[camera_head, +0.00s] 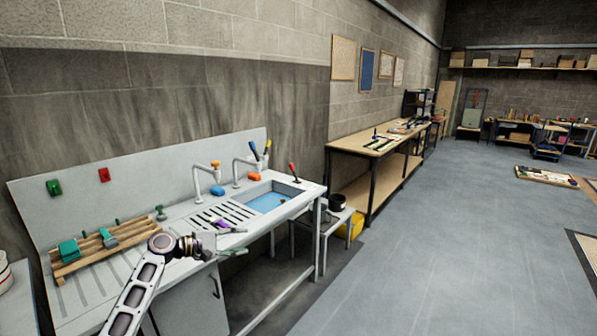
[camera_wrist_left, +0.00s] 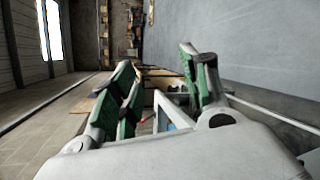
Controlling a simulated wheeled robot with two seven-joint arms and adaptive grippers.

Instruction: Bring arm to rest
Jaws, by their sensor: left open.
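My left arm comes in from the bottom left in the head view. Its gripper (camera_head: 238,241) is over the front edge of the sink unit, pointing right. The gripper is open, with nothing between its fingers. In the left wrist view its green-padded fingers (camera_wrist_left: 160,82) stand well apart, with the room behind them. My right gripper is not in view.
The sink unit (camera_head: 183,219) stands along the wall, with a blue-bottomed basin (camera_head: 268,202), two taps and a wooden rack (camera_head: 105,249) on it. A wooden workbench (camera_head: 362,147) stands farther back. The grey floor (camera_head: 440,240) on the right is mostly clear.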

